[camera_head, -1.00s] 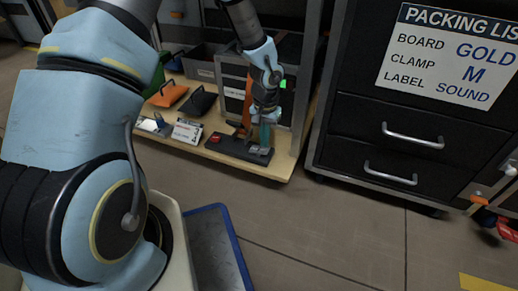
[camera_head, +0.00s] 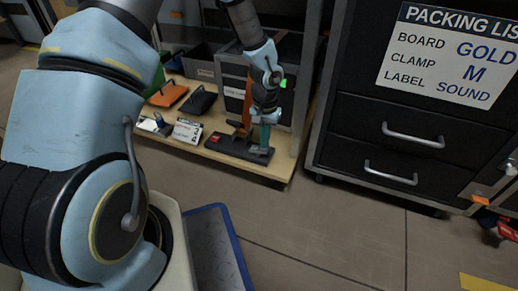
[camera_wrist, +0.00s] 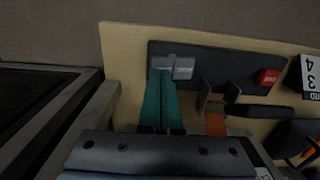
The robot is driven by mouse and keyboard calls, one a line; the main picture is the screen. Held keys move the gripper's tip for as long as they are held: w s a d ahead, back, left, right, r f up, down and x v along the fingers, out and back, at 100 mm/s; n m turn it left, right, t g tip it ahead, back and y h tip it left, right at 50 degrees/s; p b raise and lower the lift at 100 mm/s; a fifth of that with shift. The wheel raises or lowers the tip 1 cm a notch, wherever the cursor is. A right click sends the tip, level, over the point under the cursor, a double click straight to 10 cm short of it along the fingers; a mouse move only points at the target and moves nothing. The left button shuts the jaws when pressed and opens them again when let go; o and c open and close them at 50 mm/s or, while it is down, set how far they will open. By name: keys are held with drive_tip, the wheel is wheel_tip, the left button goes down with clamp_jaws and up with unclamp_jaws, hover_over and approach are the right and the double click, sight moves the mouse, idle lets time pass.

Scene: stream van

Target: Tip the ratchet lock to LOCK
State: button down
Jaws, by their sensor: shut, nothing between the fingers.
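A black ratchet base (camera_head: 222,146) lies on the wooden shelf; it also shows in the wrist view (camera_wrist: 215,55). A grey metal piece (camera_wrist: 182,66) sits at its left end in the wrist view; it may be the lock, but I cannot read a LOCK mark. Dark upright brackets (camera_wrist: 216,100) and an orange strap (camera_wrist: 215,124) stand beside it. A red tag (camera_wrist: 268,77) is on the base's far right. My gripper (camera_wrist: 163,76), with teal fingers, is shut and empty, its tips at the grey piece. I cannot tell if they touch. It also shows in the head view (camera_head: 265,146).
A white card (camera_head: 187,131), an orange pouch (camera_head: 168,95) and a black pouch (camera_head: 198,103) lie left of the base. Grey bins (camera_head: 200,65) stand behind. A black drawer cabinet (camera_head: 390,140) with a packing list (camera_head: 450,55) stands right.

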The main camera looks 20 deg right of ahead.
sight(265, 150)
drive_tip(key=shift+f+b, duration=0.55)
drive_tip(key=shift+f, duration=0.4)
drive_tip(key=shift+r, duration=0.15)
idle(0.3)
wheel_tip(265, 150, up, 7)
drive_tip(key=p, duration=0.6)
drive_tip(key=shift+p, duration=0.4)
